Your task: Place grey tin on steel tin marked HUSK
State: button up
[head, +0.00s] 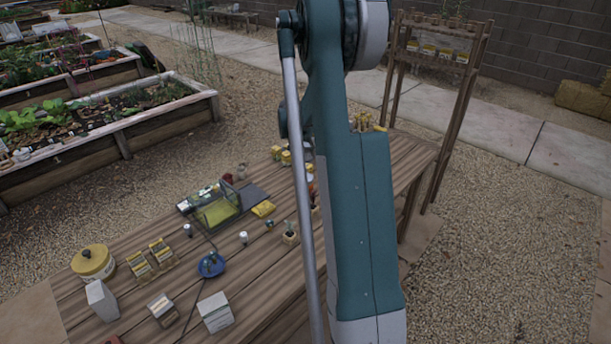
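My teal arm crosses the middle of the head view and hides part of the wooden table; my gripper does not show. I cannot pick out for sure a grey tin or a steel tin marked HUSK, as labels are too small to read. A squat yellow round tin (92,262) with a pale label stands at the table's left end. A pale grey-white box-like container (102,299) stands in front of it. Another pale container (215,313) stands near the front edge, with a smaller labelled one (162,308) to its left.
The wooden table (262,285) also bears yellow seed packets (162,252), a blue round object (211,265), a green clear-sided box (216,208), a yellow packet (263,208) and a small potted plant (290,234). Raised beds (120,140) lie left; a wooden rack (440,55) stands behind.

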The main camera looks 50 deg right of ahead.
aim_at(305, 161)
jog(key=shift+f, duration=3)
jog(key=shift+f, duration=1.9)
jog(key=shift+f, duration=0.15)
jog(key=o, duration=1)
